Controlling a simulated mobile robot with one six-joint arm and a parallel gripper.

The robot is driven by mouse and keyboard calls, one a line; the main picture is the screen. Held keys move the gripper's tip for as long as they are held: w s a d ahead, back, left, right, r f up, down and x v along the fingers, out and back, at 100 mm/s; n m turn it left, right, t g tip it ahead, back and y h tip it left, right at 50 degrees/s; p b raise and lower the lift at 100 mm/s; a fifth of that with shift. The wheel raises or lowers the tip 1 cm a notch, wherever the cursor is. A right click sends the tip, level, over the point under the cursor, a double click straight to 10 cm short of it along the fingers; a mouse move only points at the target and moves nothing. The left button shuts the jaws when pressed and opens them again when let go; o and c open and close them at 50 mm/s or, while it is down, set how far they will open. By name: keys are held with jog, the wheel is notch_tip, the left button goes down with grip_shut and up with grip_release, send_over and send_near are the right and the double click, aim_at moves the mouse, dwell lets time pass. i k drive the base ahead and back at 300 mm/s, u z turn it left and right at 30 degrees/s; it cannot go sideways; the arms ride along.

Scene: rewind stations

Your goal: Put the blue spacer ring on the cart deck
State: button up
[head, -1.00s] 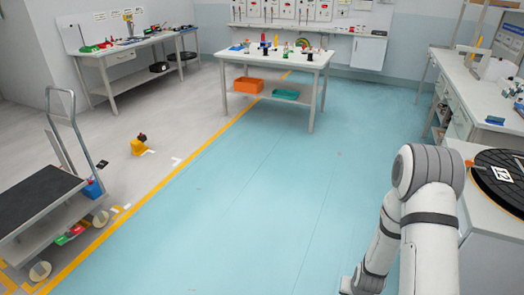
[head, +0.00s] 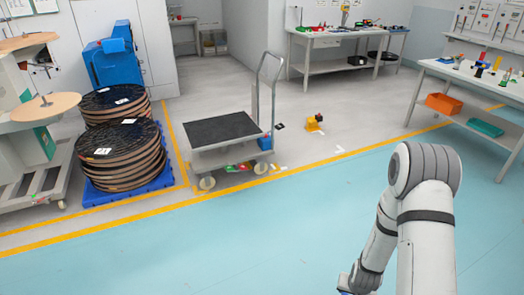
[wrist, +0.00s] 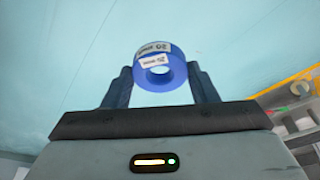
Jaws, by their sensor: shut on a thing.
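The blue spacer ring (wrist: 158,82) is in the wrist view, with white labels on it. My gripper (wrist: 161,88) is shut on it, one dark finger on each side, over the blue floor. In the head view my gripper is low at the bottom edge, mostly cut off, with a bit of blue (head: 343,291) by it. The cart (head: 228,158) stands left of centre in the head view, beyond the yellow line. Its dark deck (head: 220,129) is flat and bare, with an upright handle at its right end.
Reel stacks (head: 122,158) on a blue pallet stand left of the cart. A small yellow object (head: 314,124) lies on the floor right of it. A workbench (head: 470,90) stands at the right. The blue floor between my arm and the cart is clear.

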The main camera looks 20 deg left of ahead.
aim_at(211, 133)
jog(key=u, duration=0.75)
jog(key=i, duration=0.35)
jog(key=u, duration=0.7)
jog(key=i, duration=4.25)
